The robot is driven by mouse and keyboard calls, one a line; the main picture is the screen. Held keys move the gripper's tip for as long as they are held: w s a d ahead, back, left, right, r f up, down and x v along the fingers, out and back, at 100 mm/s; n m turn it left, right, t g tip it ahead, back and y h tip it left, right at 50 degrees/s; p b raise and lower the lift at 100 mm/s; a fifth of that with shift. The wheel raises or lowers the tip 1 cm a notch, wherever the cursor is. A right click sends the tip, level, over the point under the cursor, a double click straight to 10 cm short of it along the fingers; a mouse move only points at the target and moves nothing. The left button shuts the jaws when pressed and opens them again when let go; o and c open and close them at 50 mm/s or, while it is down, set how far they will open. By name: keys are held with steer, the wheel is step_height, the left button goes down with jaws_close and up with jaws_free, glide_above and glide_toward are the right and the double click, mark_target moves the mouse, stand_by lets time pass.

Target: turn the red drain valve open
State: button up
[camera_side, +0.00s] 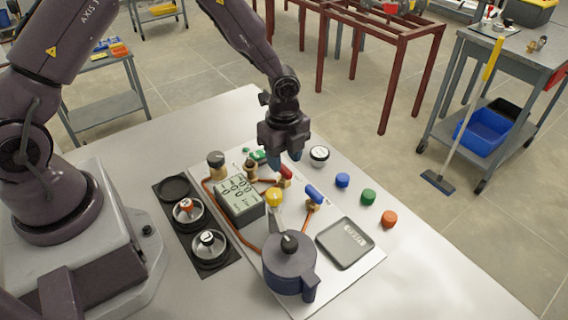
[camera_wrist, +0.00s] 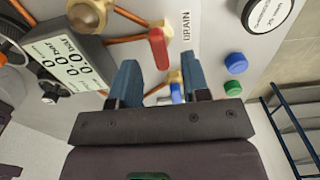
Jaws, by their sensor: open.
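The red drain valve handle (camera_side: 286,172) is a short lever on a brass fitting on the grey panel. In the wrist view the red handle (camera_wrist: 158,48) lies beside the "DRAIN" label (camera_wrist: 186,27), ahead of the fingertips. My gripper (camera_side: 284,159) is above and close to the red handle in the side view, partly covering it. Its two blue fingers are apart in the wrist view (camera_wrist: 160,78), with nothing visibly held between them. I cannot tell the height gap to the handle.
A blue-handled valve (camera_side: 314,192) stands nearby to the right. The table's right front is clear.

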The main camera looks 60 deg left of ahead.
mark_target(284, 175)
steer(key=shift+f, duration=1.3)
jaws_close()
